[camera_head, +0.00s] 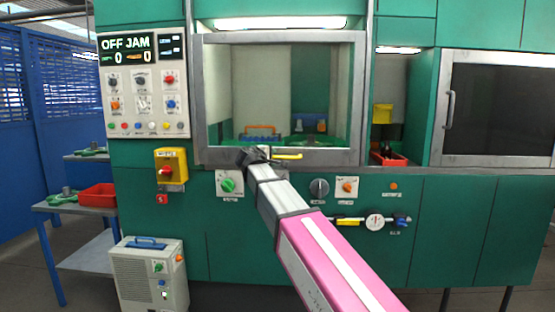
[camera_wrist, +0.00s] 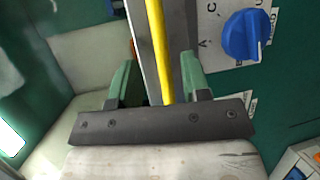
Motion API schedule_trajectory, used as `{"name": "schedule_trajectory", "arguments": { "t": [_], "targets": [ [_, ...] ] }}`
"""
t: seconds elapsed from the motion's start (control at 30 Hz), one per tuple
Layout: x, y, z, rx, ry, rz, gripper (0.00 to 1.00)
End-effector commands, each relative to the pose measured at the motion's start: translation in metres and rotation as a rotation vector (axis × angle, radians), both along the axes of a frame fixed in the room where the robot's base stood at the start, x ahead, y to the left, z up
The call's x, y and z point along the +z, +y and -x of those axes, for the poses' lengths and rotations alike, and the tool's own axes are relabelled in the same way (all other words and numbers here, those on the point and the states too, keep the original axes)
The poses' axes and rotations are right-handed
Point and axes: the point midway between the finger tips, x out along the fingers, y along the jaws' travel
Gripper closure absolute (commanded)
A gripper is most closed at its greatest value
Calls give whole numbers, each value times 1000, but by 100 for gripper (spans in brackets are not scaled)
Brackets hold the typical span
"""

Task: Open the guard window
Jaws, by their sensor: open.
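The guard window has a grey metal frame (camera_head: 280,157) around a see-through pane in the green machine front. Its frame stands across the opening, with the lower bar at the bottom. A yellow handle (camera_head: 288,157) sits on the lower bar. My gripper (camera_head: 262,153) is at that bar, just left of the handle's visible end. In the wrist view the yellow handle (camera_wrist: 158,45) runs between the two green fingers of my open gripper (camera_wrist: 158,65), with a gap on each side. The grey frame (camera_wrist: 178,30) lies behind it. My wrist hides part of the handle in the head view.
A control panel (camera_head: 144,85) reads OFF JAM at left. Below the window are a green knob (camera_head: 228,184), a dark knob (camera_head: 319,188) and a gauge (camera_head: 375,222). A dark-paned door (camera_head: 497,105) is at right. A blue knob (camera_wrist: 241,36) is near the right finger.

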Motion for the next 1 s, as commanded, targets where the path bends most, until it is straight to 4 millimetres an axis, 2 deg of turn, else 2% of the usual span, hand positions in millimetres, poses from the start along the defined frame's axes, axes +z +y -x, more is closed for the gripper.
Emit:
{"name": "schedule_trajectory", "arguments": {
  "t": [0.1,0.33,0.5,0.8,0.93,1.0],
  "targets": [
    [-4,-9,-23,-1,1,0,57],
    [-10,-22,-49,0,0,-1,57],
    [-12,-26,-57,2,0,-2,57],
    [-12,-27,-58,2,0,-3,57],
    [-12,-27,-58,2,0,-3,99],
    [-12,-27,-58,2,0,-3,100]
  ]
}}
